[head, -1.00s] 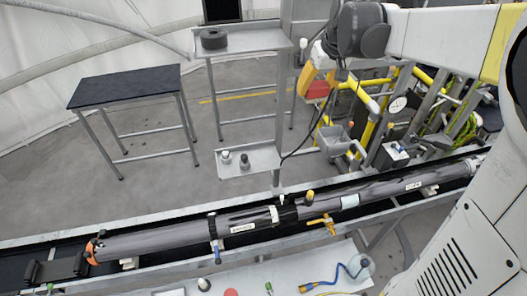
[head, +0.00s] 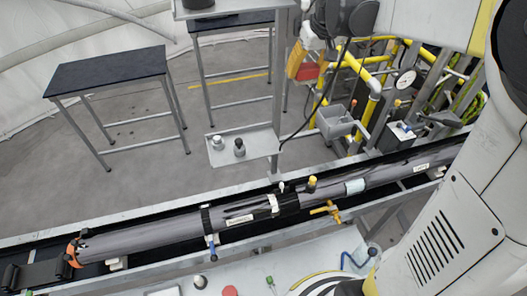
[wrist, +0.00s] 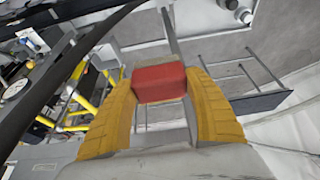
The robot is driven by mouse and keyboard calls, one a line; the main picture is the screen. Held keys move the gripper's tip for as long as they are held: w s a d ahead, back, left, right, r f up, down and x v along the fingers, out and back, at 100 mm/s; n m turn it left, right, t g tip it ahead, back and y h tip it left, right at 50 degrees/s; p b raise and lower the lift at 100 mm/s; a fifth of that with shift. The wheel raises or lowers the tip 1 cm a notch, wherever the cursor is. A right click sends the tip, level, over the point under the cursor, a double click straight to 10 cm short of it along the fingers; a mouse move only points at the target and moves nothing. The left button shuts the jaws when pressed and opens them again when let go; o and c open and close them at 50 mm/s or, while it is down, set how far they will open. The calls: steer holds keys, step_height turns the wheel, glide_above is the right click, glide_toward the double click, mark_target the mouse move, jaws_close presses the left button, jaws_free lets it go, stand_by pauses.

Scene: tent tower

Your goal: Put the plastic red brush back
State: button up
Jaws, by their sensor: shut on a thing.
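The red brush (wrist: 160,82) is a red block between the two yellow fingers of my gripper (wrist: 162,88) in the wrist view. The fingers are shut on its sides. A thin grey-brown strip shows along its far edge. In the head view my gripper (head: 303,64) hangs at the upper middle, near the right side of the grey shelf post. A small part of the red brush (head: 308,71) shows there beside a yellow finger. Much of it is hidden.
A dark-topped table (head: 108,70) stands at the left. A grey stand has a low tray (head: 262,145) with small cylinders. A long grey tube (head: 150,236) lies across the front. Yellow pipes (head: 372,95) and a grey bin (head: 336,121) are at the right. Open floor lies between table and tube.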

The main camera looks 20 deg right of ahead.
step_height(320, 180, down, 14)
steer(key=b, duration=1.2)
steer(key=a+f, duration=0.2)
steer(key=a, duration=0.1)
steer(key=w+a+f, duration=0.1)
steer(key=a+f, duration=0.1)
steer(key=a, duration=0.2)
steer(key=a+f, duration=0.2)
steer(key=a, duration=0.2)
steer(key=shift+w+a+f+b, duration=0.15)
steer(key=shift+w+f+b, duration=0.2)
steer(key=shift+f, duration=0.05)
steer(key=shift+a+f, duration=0.1)
steer(key=shift+f, duration=1.95)
steer(key=o, duration=1)
steer(key=shift+f+b, duration=0.15)
steer(key=shift+b, duration=0.15)
steer(key=shift+o, duration=0.2)
